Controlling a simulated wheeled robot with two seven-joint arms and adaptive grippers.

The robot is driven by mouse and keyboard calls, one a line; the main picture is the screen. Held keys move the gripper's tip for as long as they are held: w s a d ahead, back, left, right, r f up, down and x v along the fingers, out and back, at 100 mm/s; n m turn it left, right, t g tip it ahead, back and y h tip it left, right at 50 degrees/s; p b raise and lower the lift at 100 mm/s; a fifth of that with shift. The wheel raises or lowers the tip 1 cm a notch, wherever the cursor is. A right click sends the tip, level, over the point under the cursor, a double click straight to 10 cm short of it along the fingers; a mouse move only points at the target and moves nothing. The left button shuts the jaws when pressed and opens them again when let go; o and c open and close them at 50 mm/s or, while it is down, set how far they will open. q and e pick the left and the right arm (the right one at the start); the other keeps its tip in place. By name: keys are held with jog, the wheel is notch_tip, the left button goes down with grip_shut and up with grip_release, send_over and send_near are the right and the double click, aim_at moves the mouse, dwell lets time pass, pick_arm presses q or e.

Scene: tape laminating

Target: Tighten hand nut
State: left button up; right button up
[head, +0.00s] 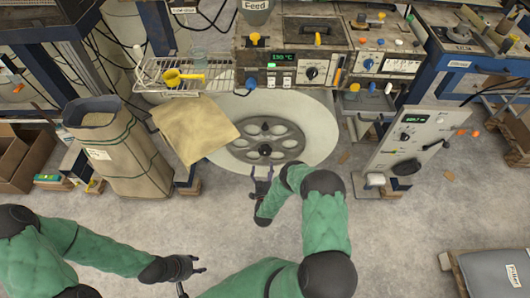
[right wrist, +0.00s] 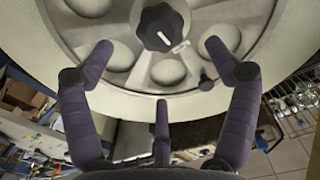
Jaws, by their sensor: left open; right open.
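The hand nut is a black knob with a pale mark (right wrist: 162,28), at the centre of a grey disc with round holes (right wrist: 120,55). In the head view the holed disc (head: 240,143) sits on a large pale roll, with a black knob (head: 265,150) near its middle. My right gripper (head: 262,180) is just in front of the roll. In the right wrist view its purple fingers (right wrist: 158,48) are spread to either side below the hand nut, apart from it and empty. My left gripper (head: 190,268) is open and empty over the floor, well away from the roll.
A tan cloth (head: 195,130) hangs at the roll's left, beside a tall paper sack (head: 108,148). A machine panel with dials (head: 300,58) stands above the roll. A grey control box (head: 408,140) stands at the right. The floor between the arms is clear.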

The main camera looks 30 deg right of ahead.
aim_at(265, 154)
jog(key=b+x, duration=0.3)
jog(key=x, duration=0.6)
jog(key=shift+d, duration=0.1)
jog(key=shift+w+d, duration=0.3)
jog(key=shift+w, duration=0.3)
jog(key=c, duration=1.1)
